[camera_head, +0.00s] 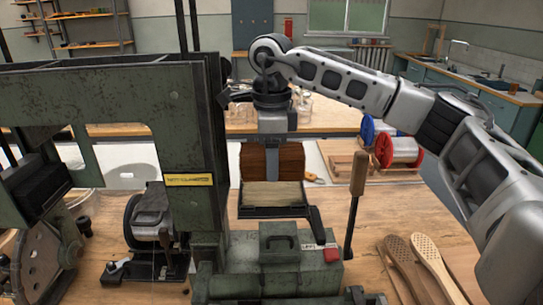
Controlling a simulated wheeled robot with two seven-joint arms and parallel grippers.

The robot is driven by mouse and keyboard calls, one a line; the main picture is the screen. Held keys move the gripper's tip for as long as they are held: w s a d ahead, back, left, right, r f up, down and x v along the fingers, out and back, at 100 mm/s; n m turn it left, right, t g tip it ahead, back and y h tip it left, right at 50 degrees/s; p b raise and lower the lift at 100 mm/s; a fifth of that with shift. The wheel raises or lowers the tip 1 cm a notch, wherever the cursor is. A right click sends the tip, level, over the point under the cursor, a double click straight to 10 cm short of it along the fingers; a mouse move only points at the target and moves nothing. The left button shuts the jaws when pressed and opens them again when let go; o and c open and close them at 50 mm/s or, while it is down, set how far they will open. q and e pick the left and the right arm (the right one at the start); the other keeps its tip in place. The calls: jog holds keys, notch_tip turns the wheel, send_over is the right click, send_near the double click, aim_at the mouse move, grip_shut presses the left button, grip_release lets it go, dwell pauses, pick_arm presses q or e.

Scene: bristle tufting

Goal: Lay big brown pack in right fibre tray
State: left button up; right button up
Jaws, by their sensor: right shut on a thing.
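My right gripper (272,162) points down, shut on the big brown pack (291,160). One finger lies across the pack's near face; the other is hidden behind it. The pack is upright, directly above a dark tray (272,212) on the green machine. Pale fibre (273,194) shows in the tray's front, just below the pack. I cannot tell whether the pack touches the tray or that fibre. No label shows which tray is the right one. My left gripper is not in view.
The green machine's column (200,150) stands close left of the pack. A lever with a wooden handle (358,172) rises at the right. Brush bodies (402,262) lie on the bench at front right. Red and blue spools (400,148) stand behind.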

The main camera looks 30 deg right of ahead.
jog(key=shift+f+b, duration=0.3)
jog(key=shift+f, duration=0.15)
dwell(0.4)
jog(key=o, duration=1.5)
jog(key=shift+c, duration=0.2)
jog(key=shift+r+p, duration=1.15)
jog(key=shift+r, duration=2.85)
